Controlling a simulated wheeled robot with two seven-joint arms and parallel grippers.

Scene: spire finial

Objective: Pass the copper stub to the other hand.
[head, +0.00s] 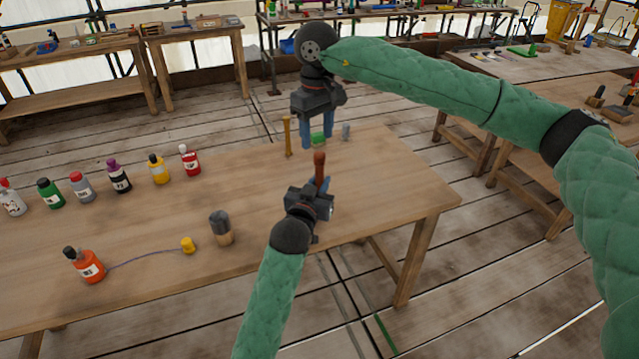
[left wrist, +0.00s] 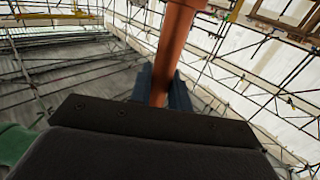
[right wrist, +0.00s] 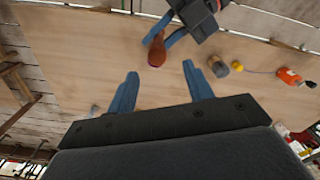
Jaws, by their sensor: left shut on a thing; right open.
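The copper stub (head: 320,165) is a reddish-brown rod standing upright in my left gripper (head: 321,187), above the table (head: 255,185). In the left wrist view the stub (left wrist: 174,45) rises from between the blue fingers, which are shut on it. My right gripper (head: 318,138) is open and empty, pointing down above and beyond the stub. In the right wrist view the stub's end (right wrist: 156,52) lies ahead of the open fingers (right wrist: 162,85), a little left of the middle between them, and apart from them. The stub's lower part is hidden by the left fingers.
A tan upright peg (head: 287,136), a green block (head: 319,139) and a small grey piece (head: 346,132) are near the right gripper. A dark-topped cylinder (head: 221,228), an orange bottle (head: 87,265) corded to a yellow cap (head: 188,244), and several bottles stand left. The table's right end is clear.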

